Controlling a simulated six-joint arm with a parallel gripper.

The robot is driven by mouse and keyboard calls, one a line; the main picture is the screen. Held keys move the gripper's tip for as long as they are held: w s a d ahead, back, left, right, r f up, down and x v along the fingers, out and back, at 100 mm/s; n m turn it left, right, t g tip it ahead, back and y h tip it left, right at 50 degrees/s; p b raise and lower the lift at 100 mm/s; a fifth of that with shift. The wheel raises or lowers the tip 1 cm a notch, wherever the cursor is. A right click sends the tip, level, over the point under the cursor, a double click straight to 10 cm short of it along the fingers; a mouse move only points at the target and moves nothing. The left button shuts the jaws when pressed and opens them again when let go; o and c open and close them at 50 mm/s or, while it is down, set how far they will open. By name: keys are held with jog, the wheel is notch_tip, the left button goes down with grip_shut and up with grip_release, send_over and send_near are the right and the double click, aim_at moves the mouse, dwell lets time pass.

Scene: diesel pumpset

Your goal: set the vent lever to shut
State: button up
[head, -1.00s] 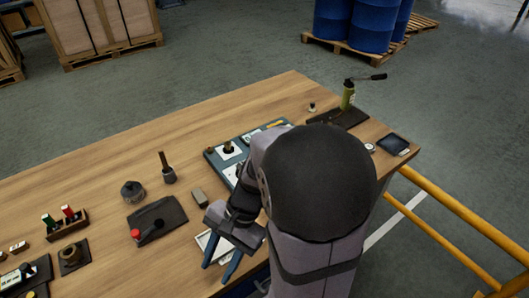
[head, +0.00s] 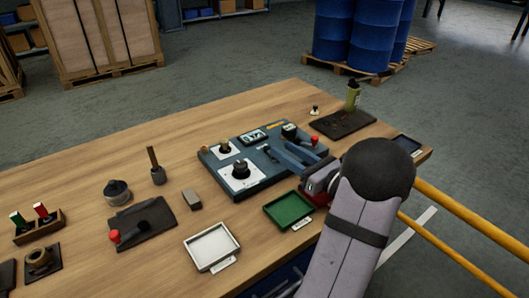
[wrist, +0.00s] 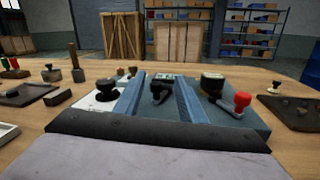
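A blue-grey control panel (head: 236,189) lies on the bench. A red-knobbed lever (head: 314,141) stands at its right end; in the wrist view the red knob (wrist: 242,100) is right of my fingers. A small black handle (wrist: 160,91) on the panel shows between my fingers in the wrist view. Another red-knobbed lever (head: 116,238) sits on a dark plate at the left. No label reading vent is legible, so I cannot tell which lever it is. My gripper (head: 281,149) is over the panel, its blue fingers apart and empty; they also show in the wrist view (wrist: 157,82).
A green tray (head: 288,210) and a white tray (head: 212,248) lie along the front edge. A round black knob (head: 240,171) stands on the panel. A dark plate with a green canister (head: 353,98) is at the back right. Bare wood lies behind the panel.

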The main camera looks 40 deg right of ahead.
jog(key=shift+w+a+f+n+g+y, duration=0.15)
jog(key=shift+w+f+n, duration=0.05)
jog(key=shift+f+n, duration=0.25)
jog(key=shift+w+a+f+n+g+y, duration=0.2)
jog(key=shift+f+n, duration=0.1)
jog(key=shift+n, duration=0.25)
jog(key=shift+w+a+p, duration=0.1)
jog(key=shift+w+a, duration=0.15)
jog(key=shift+w, duration=0.95)
jog(key=shift+w+a+p, duration=0.15)
jog(key=shift+w+a, duration=0.05)
jog(key=shift+w, duration=0.95)
jog(key=shift+w+a+p, duration=0.1)
jog(key=shift+w+a, duration=0.15)
jog(key=shift+w, duration=0.95)
